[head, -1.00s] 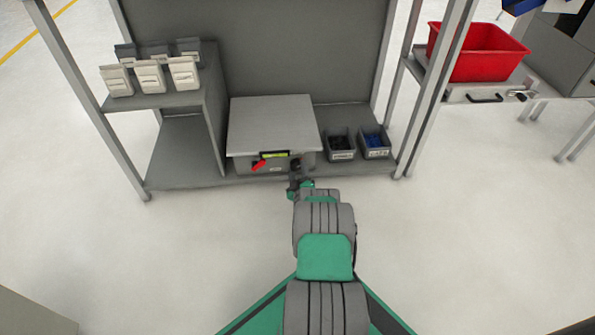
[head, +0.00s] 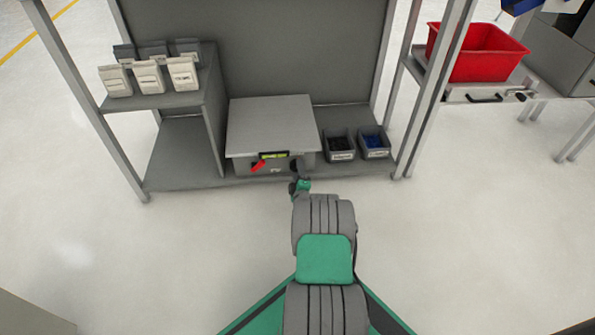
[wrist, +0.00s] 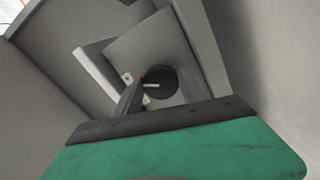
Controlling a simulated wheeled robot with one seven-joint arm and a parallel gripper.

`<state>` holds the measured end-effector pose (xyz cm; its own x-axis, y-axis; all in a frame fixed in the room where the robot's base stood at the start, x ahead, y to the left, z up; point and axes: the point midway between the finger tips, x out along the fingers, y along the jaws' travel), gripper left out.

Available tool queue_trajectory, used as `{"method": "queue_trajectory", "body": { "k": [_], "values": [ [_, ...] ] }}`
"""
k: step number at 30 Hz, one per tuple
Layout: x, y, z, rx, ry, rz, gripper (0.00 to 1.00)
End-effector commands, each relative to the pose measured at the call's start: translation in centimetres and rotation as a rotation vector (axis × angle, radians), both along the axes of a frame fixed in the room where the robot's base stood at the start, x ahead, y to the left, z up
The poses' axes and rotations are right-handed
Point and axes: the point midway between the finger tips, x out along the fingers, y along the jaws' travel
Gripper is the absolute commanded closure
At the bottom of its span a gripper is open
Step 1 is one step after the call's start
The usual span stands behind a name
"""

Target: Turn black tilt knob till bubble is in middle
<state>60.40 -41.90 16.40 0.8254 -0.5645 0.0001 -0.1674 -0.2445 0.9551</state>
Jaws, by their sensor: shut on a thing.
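A grey box with a flat plate on top (head: 270,122) stands on the bench's lower shelf. A yellow-green level vial (head: 273,155) is on its front edge; the bubble is too small to make out. The round black tilt knob (wrist: 160,85) with a white mark line shows in the wrist view, between my fingers. My gripper (wrist: 160,92) is shut on the knob.
Two small grey bins (head: 339,147) with dark and blue parts stand close to the right of the box. A shelf unit (head: 215,115) with several small containers is to its left. Bench posts (head: 90,105) rise at the sides. The floor in front is clear.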

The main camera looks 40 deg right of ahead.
Motion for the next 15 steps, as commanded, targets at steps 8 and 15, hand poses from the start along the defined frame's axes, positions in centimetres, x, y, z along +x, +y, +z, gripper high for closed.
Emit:
{"method": "queue_trajectory", "body": {
  "k": [8,15],
  "values": [
    [0.03,-0.11,0.07,-0.002,0.001,-0.001,0.93],
    [0.02,-0.08,0.06,-0.001,0.000,0.000,0.37]
  ]
}}
